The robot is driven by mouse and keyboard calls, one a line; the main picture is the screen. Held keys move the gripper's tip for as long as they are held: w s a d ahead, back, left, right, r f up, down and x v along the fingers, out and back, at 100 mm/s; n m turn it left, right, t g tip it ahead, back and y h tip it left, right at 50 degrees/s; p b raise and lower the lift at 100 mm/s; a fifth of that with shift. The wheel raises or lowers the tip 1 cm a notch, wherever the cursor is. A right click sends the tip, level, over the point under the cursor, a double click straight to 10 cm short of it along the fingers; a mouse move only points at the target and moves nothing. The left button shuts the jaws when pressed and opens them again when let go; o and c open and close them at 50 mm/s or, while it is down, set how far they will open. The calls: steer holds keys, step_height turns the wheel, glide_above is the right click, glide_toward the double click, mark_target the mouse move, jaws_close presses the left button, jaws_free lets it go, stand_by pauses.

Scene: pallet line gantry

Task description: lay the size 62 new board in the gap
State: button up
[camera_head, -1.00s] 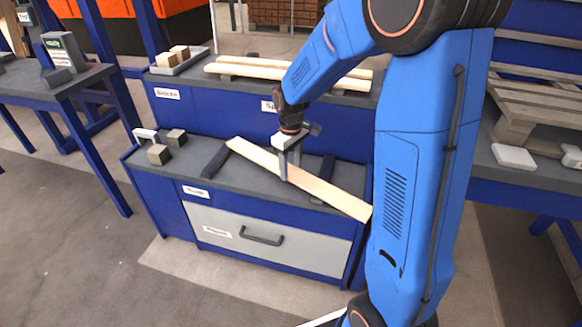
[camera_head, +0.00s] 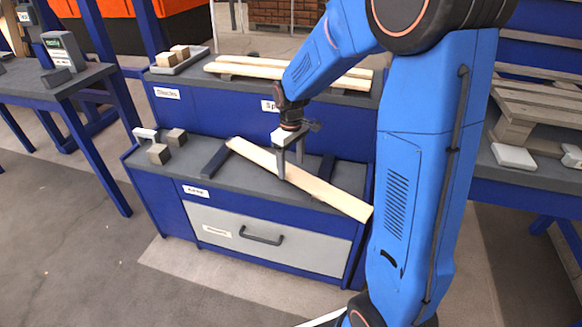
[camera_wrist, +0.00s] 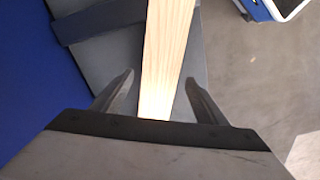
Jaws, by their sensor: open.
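A long pale board (camera_head: 318,188) lies askew on the lower grey shelf of the blue bench, across two dark rests, its right end reaching the shelf's front right corner. My gripper (camera_head: 290,177) points down over the middle of the board. In the wrist view the board (camera_wrist: 166,50) runs between the two open fingers of my gripper (camera_wrist: 155,95), with space on both sides. I cannot read a size on the board. More pale boards (camera_head: 240,72) lie on the upper shelf. A slatted pallet (camera_head: 540,100) stands at the right, partly hidden by my arm.
A grey drawer (camera_head: 262,238) is shut below. A side table (camera_head: 60,85) stands at left. White pads (camera_head: 513,157) lie near the pallet. The floor in front is clear.

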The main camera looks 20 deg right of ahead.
step_height(320, 180, up, 10)
steer(key=s+d+r+m+t, duration=0.1)
steer(key=s+r+m, duration=0.15)
steer(key=s, duration=0.55)
steer(key=s+d+r+m+t, duration=0.1)
steer(key=s+r, duration=0.3)
steer(key=s, duration=0.4)
steer(key=s+d+f+m+t, duration=0.1)
steer(key=s+m+t, duration=0.1)
steer(key=s, duration=1.1)
steer(key=shift+s+f+m+t, duration=0.2)
steer(key=shift+s+m+t, duration=0.1)
steer(key=shift+s+m, duration=0.1)
steer(key=shift+o, duration=0.4)
steer(key=shift+s+d+f, duration=0.1)
steer(key=shift+s+d, duration=0.05)
steer(key=shift+s, duration=0.1)
steer(key=w+r+n+g, duration=0.1)
steer(key=w+r+n, duration=0.15)
steer(key=w, duration=0.45)
steer(key=n+g, duration=0.4)
glide_above(290, 173)
step_height(290, 173, down, 14)
steer(key=shift+r, duration=0.15)
steer(key=shift+w+d+f, duration=0.15)
steer(key=shift+f, duration=1.2)
steer(key=shift+w+d+f, duration=0.1)
steer(key=shift+w+f, duration=0.05)
steer(key=shift+f, duration=1.15)
steer(key=c, duration=1.4)
